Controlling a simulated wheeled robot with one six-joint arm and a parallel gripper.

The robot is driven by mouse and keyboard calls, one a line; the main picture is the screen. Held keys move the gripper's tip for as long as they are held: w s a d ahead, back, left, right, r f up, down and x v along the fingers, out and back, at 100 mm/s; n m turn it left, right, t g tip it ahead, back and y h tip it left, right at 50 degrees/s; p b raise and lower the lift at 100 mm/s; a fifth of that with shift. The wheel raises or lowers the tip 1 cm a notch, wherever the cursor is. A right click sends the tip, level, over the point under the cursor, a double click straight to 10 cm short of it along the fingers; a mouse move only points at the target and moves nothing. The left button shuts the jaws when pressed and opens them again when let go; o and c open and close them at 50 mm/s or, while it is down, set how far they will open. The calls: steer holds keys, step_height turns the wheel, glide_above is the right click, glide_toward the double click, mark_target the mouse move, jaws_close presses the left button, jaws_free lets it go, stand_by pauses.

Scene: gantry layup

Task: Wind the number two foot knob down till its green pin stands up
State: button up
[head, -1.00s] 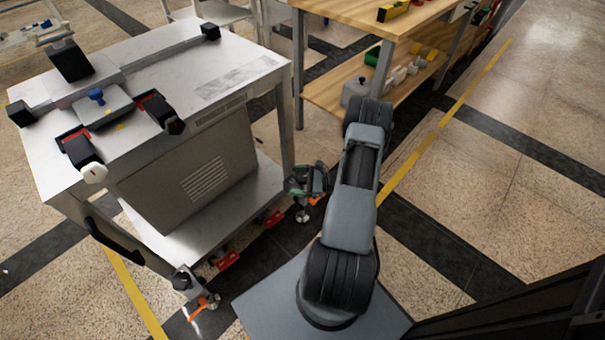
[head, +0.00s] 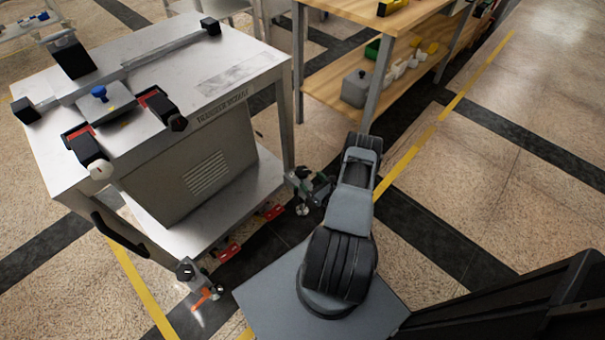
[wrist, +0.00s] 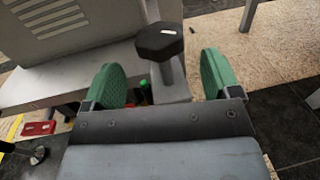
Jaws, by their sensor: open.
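A black faceted foot knob (wrist: 160,42) with a small white mark on top stands on a grey post in the wrist view. The mark is too small to read. My gripper (wrist: 162,72) is open, with its green fingers apart on the left and right of the picture. The knob shows between and just beyond them, with no contact visible. A small green tip (wrist: 143,83) shows low beside the post; its lower part is hidden. In the head view my gripper (head: 313,187) is at the cart's near right corner and partly hides the foot there.
The steel cart (head: 235,66) carries a clamp fixture with a blue knob (head: 99,92). Another foot with a dark knob (head: 185,270) and orange lever (head: 205,298) is at its near left corner. Red blocks (head: 228,250) lie along the lower edge. A wooden bench (head: 340,22) stands behind.

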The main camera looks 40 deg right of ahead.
mark_target(306, 177)
steer(key=shift+w+a+b, duration=0.15)
steer(key=shift+w+b, duration=0.3)
steer(key=shift+w, duration=2.65)
steer(key=c, duration=0.9)
steer(key=shift+a+m+h, duration=0.1)
steer(key=shift+m+h, duration=0.6)
steer(key=shift+h, duration=0.3)
steer(key=shift+c, duration=0.2)
steer(key=shift+h, duration=0.3)
steer(key=o, duration=0.9)
steer(key=shift+o, duration=0.2)
